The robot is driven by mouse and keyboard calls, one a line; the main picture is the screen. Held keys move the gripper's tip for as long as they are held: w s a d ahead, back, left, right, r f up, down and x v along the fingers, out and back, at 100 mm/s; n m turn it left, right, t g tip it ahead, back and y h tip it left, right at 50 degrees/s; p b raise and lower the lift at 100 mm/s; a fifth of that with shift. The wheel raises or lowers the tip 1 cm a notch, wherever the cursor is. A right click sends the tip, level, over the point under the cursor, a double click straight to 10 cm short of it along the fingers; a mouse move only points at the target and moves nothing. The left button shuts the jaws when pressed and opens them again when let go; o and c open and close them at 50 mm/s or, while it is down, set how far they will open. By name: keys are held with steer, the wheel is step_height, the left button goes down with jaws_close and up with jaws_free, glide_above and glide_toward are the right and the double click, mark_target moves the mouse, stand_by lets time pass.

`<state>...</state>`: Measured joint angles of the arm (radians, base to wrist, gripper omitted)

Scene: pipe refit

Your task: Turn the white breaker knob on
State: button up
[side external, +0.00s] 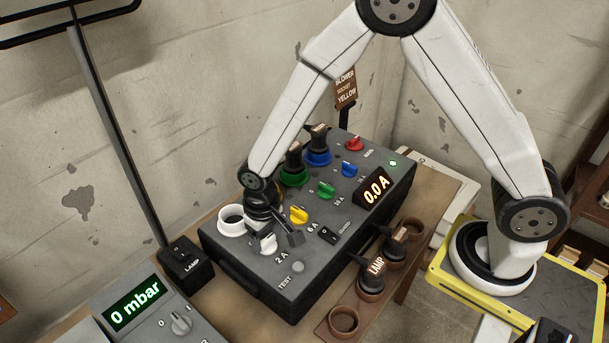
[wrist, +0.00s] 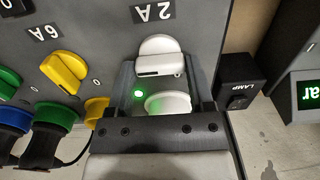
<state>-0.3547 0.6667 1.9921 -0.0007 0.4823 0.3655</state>
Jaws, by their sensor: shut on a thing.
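The white breaker knob (side external: 268,244) is at the front left of the grey panel box (side external: 300,285), by the 2 A label. In the wrist view the white knob (wrist: 158,46) lies between the two dark fingers, its flat grip bar running across from finger to finger. My gripper (wrist: 160,68) is shut on it. In the side view my gripper (side external: 275,236) points down onto the knob and hides part of it. A green light (wrist: 138,93) glows between the fingers, beside the white socket (wrist: 168,103). The panel display (side external: 376,190) reads 0.0 A.
Yellow (side external: 299,215), green (side external: 326,189), blue (side external: 349,169) and red (side external: 354,144) knobs share the panel. Plugs stand in the green (side external: 294,178) and blue (side external: 318,156) sockets. A black lamp box (side external: 187,265) and a 0 mbar gauge (side external: 135,303) stand to the left.

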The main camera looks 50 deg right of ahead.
mark_target(268, 238)
stand_by(0.3)
steer(key=o, duration=1.2)
steer(key=shift+o, duration=0.2)
steer(key=shift+r, duration=0.1)
steer(key=shift+r, duration=3.8)
steer(key=shift+d, duration=0.1)
